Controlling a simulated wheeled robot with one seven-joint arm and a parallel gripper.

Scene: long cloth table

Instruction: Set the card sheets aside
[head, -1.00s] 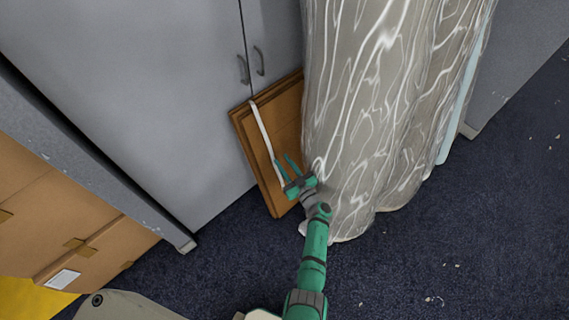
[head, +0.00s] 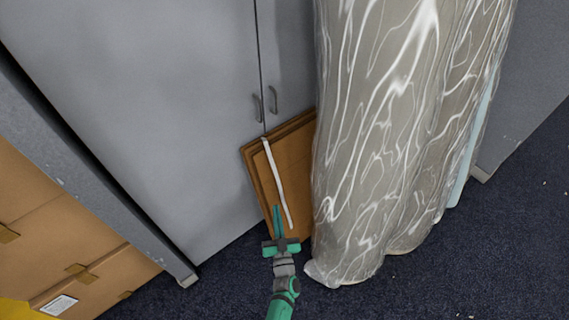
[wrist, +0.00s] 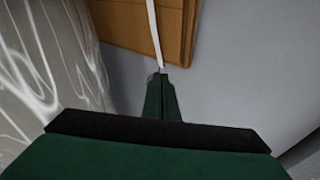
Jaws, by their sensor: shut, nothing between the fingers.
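The card sheets (head: 294,163) are brown, stacked flat together, and lean tilted against the grey cabinet, with a white strap (head: 275,181) running down their front. They also show at the top of the wrist view (wrist: 120,22), with the strap (wrist: 153,30) ending near my fingertips. My gripper (head: 277,208) is shut and empty. Its fingertips are in front of the lower part of the sheets, close beside the strap; I cannot tell whether they touch. In the wrist view my gripper (wrist: 161,76) points at the strap's lower end. The right edge of the sheets is hidden behind the plastic-wrapped roll.
A tall plastic-wrapped roll (head: 400,130) stands directly right of the sheets. The grey cabinet (head: 140,110) with two handles is behind them. Cardboard boxes (head: 60,240) are at the lower left. Dark blue carpet (head: 460,260) is open at the lower right.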

